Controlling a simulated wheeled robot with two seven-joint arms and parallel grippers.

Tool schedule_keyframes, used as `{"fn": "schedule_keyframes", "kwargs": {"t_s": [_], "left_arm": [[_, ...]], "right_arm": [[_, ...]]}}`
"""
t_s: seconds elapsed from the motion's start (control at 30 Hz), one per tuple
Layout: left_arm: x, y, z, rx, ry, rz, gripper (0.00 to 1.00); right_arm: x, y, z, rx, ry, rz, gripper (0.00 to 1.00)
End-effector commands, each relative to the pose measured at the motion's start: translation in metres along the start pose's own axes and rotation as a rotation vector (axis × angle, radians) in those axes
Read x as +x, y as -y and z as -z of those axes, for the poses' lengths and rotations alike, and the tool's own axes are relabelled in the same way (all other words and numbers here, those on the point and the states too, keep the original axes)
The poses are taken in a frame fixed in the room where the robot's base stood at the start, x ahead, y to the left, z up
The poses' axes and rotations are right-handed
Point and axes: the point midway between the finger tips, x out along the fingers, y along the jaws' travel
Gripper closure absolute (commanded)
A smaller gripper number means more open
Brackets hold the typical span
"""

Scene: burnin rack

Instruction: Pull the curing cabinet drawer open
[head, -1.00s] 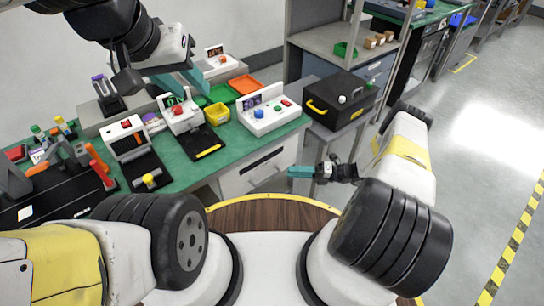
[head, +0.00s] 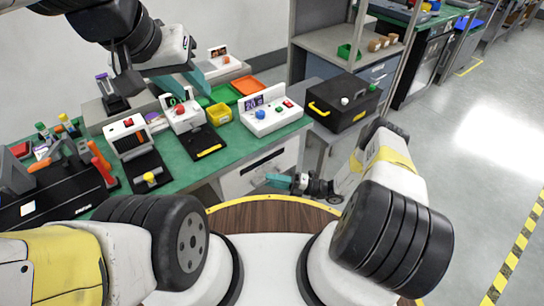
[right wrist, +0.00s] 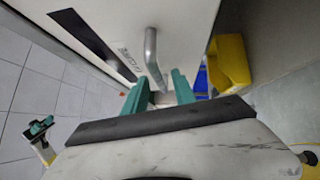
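The white cabinet front (head: 245,178) stands under the green bench, with a black strip across it. In the right wrist view the white front (right wrist: 185,25) fills the top and carries a bent metal bar handle (right wrist: 152,60). My right gripper (head: 270,180) is low in front of the cabinet. Its two teal fingers (right wrist: 160,82) are apart, and the handle's near end shows between them; I cannot tell whether they touch it. My left gripper (head: 200,80) hangs over the bench, partly hidden by its own arm; its opening cannot be made out.
The green bench (head: 185,165) holds a white button box (head: 270,118), a yellow bin (head: 219,114) and several devices. A black case (head: 343,105) stands right of the bench. In the right wrist view, a yellow bin (right wrist: 232,62) is right of the white front. Open floor (head: 480,150) lies at the right.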

Motion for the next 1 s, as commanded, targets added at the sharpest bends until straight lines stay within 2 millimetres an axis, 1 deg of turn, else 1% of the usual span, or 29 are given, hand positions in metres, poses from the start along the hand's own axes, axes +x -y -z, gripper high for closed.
{"fn": "schedule_keyframes", "kwargs": {"t_s": [0.17, 0.27, 0.33, 1.0], "left_arm": [[0.0, 0.0, 0.0, 0.0, 0.0, 0.0, 0.64], [0.0, 0.0, 0.0, 0.0, 0.0, 0.0, 0.64], [0.0, 0.0, 0.0, 0.0, 0.0, 0.0, 0.64], [0.0, 0.0, 0.0, 0.0, 0.0, 0.0, 0.64]], "right_arm": [[-0.0001, 0.0, -0.0001, 0.0, 0.0, 0.0, 0.68], [-0.0002, 0.0, -0.0002, 0.0, 0.0, 0.0, 0.85], [-0.0003, 0.0, -0.0002, 0.0, 0.0, 0.001, 0.99], [-0.0007, 0.0002, -0.0003, 0.0, 0.001, 0.001, 1.0]]}}
